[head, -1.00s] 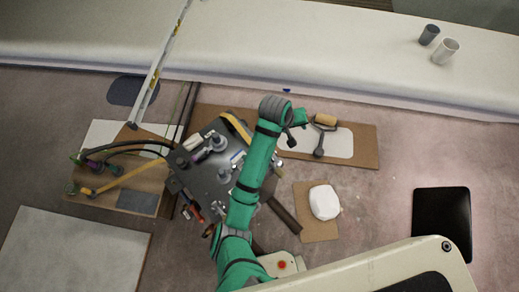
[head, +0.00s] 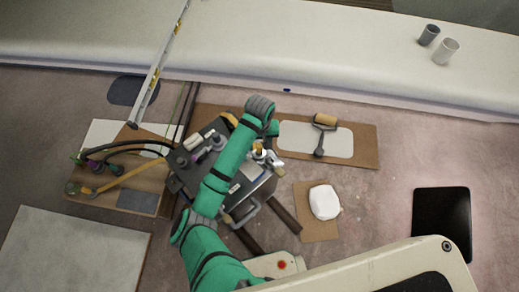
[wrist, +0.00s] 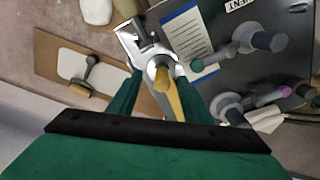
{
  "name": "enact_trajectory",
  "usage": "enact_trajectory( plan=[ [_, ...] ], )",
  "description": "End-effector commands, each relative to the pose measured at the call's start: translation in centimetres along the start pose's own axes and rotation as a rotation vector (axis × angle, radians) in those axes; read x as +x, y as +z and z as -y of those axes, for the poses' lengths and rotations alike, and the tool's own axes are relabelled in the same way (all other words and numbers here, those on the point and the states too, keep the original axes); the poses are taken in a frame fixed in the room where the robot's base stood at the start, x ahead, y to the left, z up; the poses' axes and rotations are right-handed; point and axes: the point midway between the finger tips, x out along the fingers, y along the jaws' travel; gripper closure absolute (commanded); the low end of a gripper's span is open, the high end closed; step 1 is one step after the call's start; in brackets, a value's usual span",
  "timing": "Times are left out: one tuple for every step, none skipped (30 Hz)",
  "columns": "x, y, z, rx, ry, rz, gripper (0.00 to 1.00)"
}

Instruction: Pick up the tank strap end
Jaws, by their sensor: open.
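The yellow strap end (wrist: 170,97) shows in the wrist view between my gripper's two green fingers, with a bright metal fitting (wrist: 160,66) just beyond it. My gripper (wrist: 154,84) is open, with a finger on either side of the strap; contact cannot be told. In the head view, the strap end (head: 260,149) shows at the right edge of the dark grey tank (head: 262,187), below my wrist. My arm crosses over the tank and hides part of its top and the rest of the strap.
The tank top carries grey fittings (wrist: 262,40) and a white label (wrist: 188,38), close to my fingers. A roller (head: 324,121) lies on a pale board to the right. A white bundle (head: 324,202) sits on cardboard.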

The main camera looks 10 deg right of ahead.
Motion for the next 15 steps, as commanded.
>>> enact_trajectory(
  plan=[
    [0.4, 0.0, 0.2, -0.002, -0.002, 0.001, 0.55],
    [0.8, 0.0, 0.3, -0.003, -0.002, 0.001, 0.55],
    [1.3, 0.0, 0.3, -0.003, -0.003, 0.001, 0.55],
    [1.8, 0.0, 0.4, -0.004, -0.004, 0.002, 0.55],
    [2.2, -0.1, 0.5, -0.004, -0.003, 0.001, 0.55],
    [2.8, 0.0, 0.5, -0.003, -0.003, 0.002, 0.55],
    [3.2, 0.0, 0.4, -0.003, -0.002, 0.001, 0.55],
    [3.6, 0.0, 0.4, -0.003, -0.002, 0.002, 0.55],
    [4.0, 0.0, 0.3, -0.002, -0.001, 0.002, 0.55],
    [4.3, 0.0, 0.3, -0.002, -0.001, 0.001, 0.55],
    [4.5, 0.0, 0.3, -0.002, 0.0, 0.0, 0.55],
    [4.7, 0.0, 0.3, -0.002, -0.001, 0.001, 0.55],
    [4.8, 0.0, 0.3, -0.002, -0.001, 0.001, 0.55],
    [4.9, 0.0, 0.3, -0.002, 0.0, 0.0, 0.55],
    [4.9, -0.1, 0.3, -0.002, 0.0, 0.0, 0.55]
  ],
)
